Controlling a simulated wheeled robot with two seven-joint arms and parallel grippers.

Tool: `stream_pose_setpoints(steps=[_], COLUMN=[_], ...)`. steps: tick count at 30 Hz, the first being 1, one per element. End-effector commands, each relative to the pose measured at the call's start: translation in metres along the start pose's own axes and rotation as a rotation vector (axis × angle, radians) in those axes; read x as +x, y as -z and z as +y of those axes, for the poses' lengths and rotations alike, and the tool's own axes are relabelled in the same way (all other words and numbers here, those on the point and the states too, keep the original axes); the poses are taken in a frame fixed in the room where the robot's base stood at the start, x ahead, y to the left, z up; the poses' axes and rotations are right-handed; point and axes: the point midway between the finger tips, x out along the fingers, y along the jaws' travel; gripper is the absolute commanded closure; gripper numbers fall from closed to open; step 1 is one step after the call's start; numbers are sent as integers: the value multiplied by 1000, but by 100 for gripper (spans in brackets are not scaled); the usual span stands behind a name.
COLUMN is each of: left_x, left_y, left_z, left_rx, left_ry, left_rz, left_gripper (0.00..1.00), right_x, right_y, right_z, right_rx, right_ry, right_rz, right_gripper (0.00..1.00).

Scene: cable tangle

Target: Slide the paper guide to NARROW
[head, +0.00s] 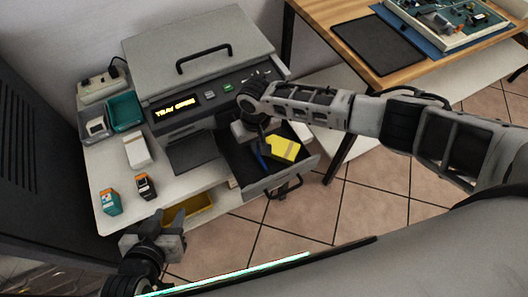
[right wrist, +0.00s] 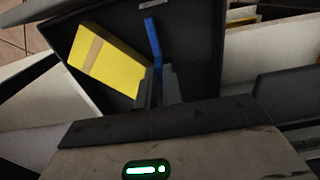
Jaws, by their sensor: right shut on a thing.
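The paper tray (head: 297,173) is pulled out of the grey printer (head: 196,55). In it lie a yellow block (head: 284,149), which looks like a paper stack with a tan band, and a slim blue paper guide (head: 260,158). In the right wrist view, the guide (right wrist: 153,38) stands just right of the yellow block (right wrist: 103,57). My right gripper (head: 262,149) reaches down into the tray and its fingers (right wrist: 157,88) are shut on the near end of the guide. Any NARROW mark is not visible. My left gripper (head: 155,235) is empty and looks open, away from the printer near the cart's front.
The printer's lit display (head: 175,106) reads something like "TRAY". Ink boxes (head: 110,202), a white box (head: 137,150) and a teal tray (head: 125,112) stand on the cart's left. A yellow bin (head: 190,210) sits below. A wooden table (head: 320,10) is at the right.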

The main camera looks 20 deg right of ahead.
Motion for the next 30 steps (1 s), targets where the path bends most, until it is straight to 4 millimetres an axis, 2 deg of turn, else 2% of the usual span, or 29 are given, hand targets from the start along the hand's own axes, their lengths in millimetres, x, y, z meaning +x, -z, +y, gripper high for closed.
stream_pose_setpoints(steps=[7,10,20,23,26,30], left_x=[2,2,3,2,0,-2], left_y=[8,8,4,5,7,8], left_z=[-4,-4,-4,-4,-4,-4], left_rx=[6,7,7,7,7,8], left_ry=[6,7,7,8,8,9], left_rz=[16,17,8,6,6,5], left_gripper=[64,64,64,64,64,64], right_x=[1,1,-1,-11,-28,-62], right_y=[-2,-2,-2,-1,-1,0], right_z=[6,7,5,5,6,5], right_rx=[4,6,5,5,4,5], right_ry=[-12,-12,-8,-6,-7,-7], right_rz=[-8,-7,-4,-3,-1,1], right_gripper=[100,70,69,69,69,69])
